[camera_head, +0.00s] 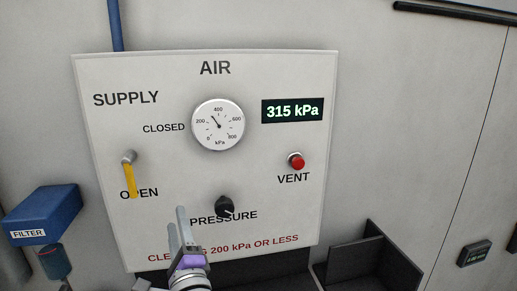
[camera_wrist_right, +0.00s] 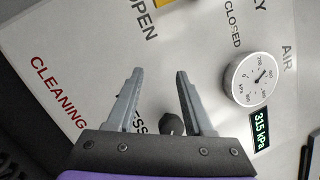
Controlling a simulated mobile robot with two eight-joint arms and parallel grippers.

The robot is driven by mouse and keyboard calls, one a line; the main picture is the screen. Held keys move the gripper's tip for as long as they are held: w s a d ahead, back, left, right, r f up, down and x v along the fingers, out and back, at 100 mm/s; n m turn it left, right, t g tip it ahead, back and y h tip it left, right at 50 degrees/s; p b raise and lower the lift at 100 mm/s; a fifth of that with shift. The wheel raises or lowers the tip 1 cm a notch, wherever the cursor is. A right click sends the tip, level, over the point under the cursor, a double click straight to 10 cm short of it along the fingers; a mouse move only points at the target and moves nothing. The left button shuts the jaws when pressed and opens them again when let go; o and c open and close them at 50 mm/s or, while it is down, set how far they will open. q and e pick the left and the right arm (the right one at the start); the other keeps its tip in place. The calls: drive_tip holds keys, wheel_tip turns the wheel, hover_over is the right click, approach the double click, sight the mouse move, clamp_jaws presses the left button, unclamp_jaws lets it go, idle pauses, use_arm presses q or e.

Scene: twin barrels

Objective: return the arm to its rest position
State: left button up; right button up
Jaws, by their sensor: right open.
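My right gripper (camera_head: 188,228) is in front of the lower middle of the white air panel (camera_head: 90,75). In the right wrist view its two grey fingers (camera_wrist_right: 159,72) are spread apart with nothing held. The black pressure knob (camera_head: 224,207) is to the right of the gripper in the head view, apart from it. In the wrist view the knob (camera_wrist_right: 172,124) shows in the gap between the fingers, beyond them. My left gripper is not in view.
The yellow supply lever (camera_head: 130,180) points down at OPEN. The round gauge (camera_head: 218,125) and the display (camera_head: 292,111), reading 315 kPa, are above. A red vent button (camera_head: 296,161) is at right. A blue filter (camera_head: 45,214) juts out left; a dark bin (camera_head: 372,262) stands lower right.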

drive_tip(key=s+d+f+n+g+h, duration=0.25)
drive_tip(key=s+d+f+n, duration=0.2)
drive_tip(key=d+f, duration=0.4)
drive_tip(key=s+d+f+n+g+h, duration=0.1)
drive_tip(key=s+d+f+n+g, duration=0.3)
drive_tip(key=d+f+n, duration=0.35)
drive_tip(key=s+d+f+n+g+h, duration=0.2)
drive_tip(key=s+d+f+n+g, duration=0.15)
drive_tip(key=d+f, duration=0.65)
drive_tip(key=s+d+f+n+g+h, duration=0.3)
drive_tip(key=s+d+f, duration=0.3)
drive_tip(key=s+d, duration=0.3)
drive_tip(key=shift+s+d+f, duration=0.25)
drive_tip(key=shift+s, duration=0.3)
